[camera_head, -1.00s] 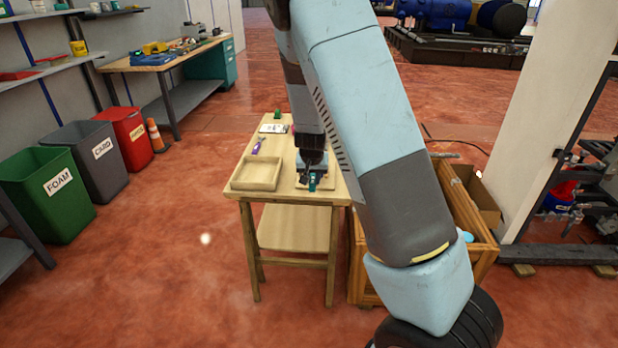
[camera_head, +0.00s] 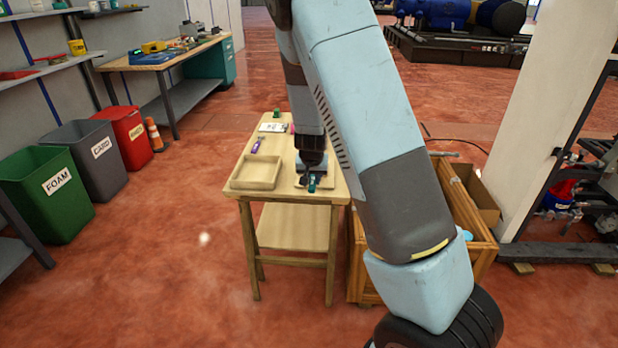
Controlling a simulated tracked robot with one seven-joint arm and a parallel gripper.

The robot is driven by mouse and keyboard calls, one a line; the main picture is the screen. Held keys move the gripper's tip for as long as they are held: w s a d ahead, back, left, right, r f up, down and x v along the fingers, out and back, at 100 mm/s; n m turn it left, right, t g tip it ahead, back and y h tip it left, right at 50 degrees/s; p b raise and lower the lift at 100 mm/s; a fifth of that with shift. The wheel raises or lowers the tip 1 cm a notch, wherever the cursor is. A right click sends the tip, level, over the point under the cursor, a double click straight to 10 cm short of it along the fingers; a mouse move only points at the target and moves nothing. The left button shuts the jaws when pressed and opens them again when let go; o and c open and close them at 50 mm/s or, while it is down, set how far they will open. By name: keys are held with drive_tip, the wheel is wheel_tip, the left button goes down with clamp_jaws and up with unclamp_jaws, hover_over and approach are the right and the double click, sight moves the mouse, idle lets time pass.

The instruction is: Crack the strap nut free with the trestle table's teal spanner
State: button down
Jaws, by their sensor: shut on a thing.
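The wooden trestle table (camera_head: 287,196) stands in the middle of the view, with a lower shelf. My gripper (camera_head: 311,174) points down over the table's front right part, at a small wooden tray or board (camera_head: 325,184). A small teal thing (camera_head: 311,183), which looks like the teal spanner, shows at my fingertips. My gripper is shut on it, low over the tray; I cannot tell whether it touches the surface. Most of the teal thing is hidden by my gripper. I cannot make out the strap nut.
On the table are an empty wooden tray (camera_head: 256,173), a purple-handled tool (camera_head: 257,145), a white card (camera_head: 272,127) and a small green thing (camera_head: 277,113). A wooden crate (camera_head: 478,250) stands close at the table's right. Bins (camera_head: 60,205) stand at left; floor between is clear.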

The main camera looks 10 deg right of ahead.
drive_tip(key=shift+f, duration=0.8)
drive_tip(key=shift+d, duration=0.1)
idle(0.5)
drive_tip(key=shift+s+d+n+y, duration=0.25)
drive_tip(key=shift+d+n+y, duration=0.15)
drive_tip(key=shift+d+n, duration=0.75)
drive_tip(key=shift+d+n+y, duration=0.5)
drive_tip(key=shift+d+n, duration=0.65)
drive_tip(key=shift+d, duration=0.25)
